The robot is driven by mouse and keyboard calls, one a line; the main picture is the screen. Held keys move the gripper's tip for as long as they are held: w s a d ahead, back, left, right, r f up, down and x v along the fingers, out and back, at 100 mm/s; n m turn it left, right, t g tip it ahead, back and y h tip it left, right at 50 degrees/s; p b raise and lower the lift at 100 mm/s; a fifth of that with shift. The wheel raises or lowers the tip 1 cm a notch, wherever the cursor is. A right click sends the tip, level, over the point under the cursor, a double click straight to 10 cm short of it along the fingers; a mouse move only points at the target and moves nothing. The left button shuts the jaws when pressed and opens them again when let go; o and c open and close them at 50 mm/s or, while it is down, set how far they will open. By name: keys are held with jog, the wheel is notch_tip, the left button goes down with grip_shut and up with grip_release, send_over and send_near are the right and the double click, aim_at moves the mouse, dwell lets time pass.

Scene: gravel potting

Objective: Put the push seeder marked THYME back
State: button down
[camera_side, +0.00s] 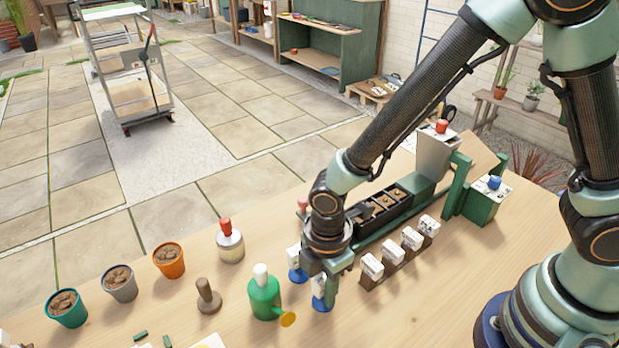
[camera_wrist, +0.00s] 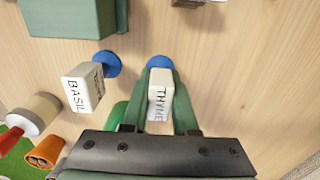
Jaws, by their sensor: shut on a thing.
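The push seeder marked THYME (camera_wrist: 159,96) is a white block above a round blue foot (camera_wrist: 159,62). My gripper (camera_wrist: 160,76) is shut on it, with a green finger along each side. In the side view, the THYME seeder (camera_side: 318,287) shows partly below my gripper (camera_side: 326,276), which hides some of it. It looks upright, and I cannot tell whether its foot touches the table. A similar seeder marked BASIL (camera_wrist: 83,88) stands to its left in the wrist view and just behind it in the side view (camera_side: 294,258).
Several white-labelled blocks in brown holders (camera_side: 391,253) stand in a row to the right. A black tray (camera_side: 378,212) lies behind them. A green watering can (camera_side: 264,297) is close on the left. Pots (camera_side: 120,283) and a red-topped shaker (camera_side: 230,243) stand farther left.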

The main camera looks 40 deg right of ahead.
jog(key=c, duration=0.7)
grip_release()
jog(key=shift+f, duration=0.1)
notch_tip(320, 180, up, 12)
jog(key=shift+f, duration=0.1)
jog(key=shift+w+d+r, duration=0.1)
jog(key=shift+r, duration=0.25)
jog(key=shift+w+d+r+m+t, duration=0.1)
jog(key=shift+d+r+m+t, duration=0.85)
jog(key=shift+d+r+m, duration=1.6)
jog(key=shift+d+r+m+t, duration=0.9)
jog(key=shift+d+r+m, duration=0.25)
jog(key=shift+d+m, duration=2.75)
jog(key=shift+w+d+r+m+t, duration=0.1)
jog(key=shift+d+r+m+t, duration=0.85)
jog(key=shift+d+r+m, duration=2.1)
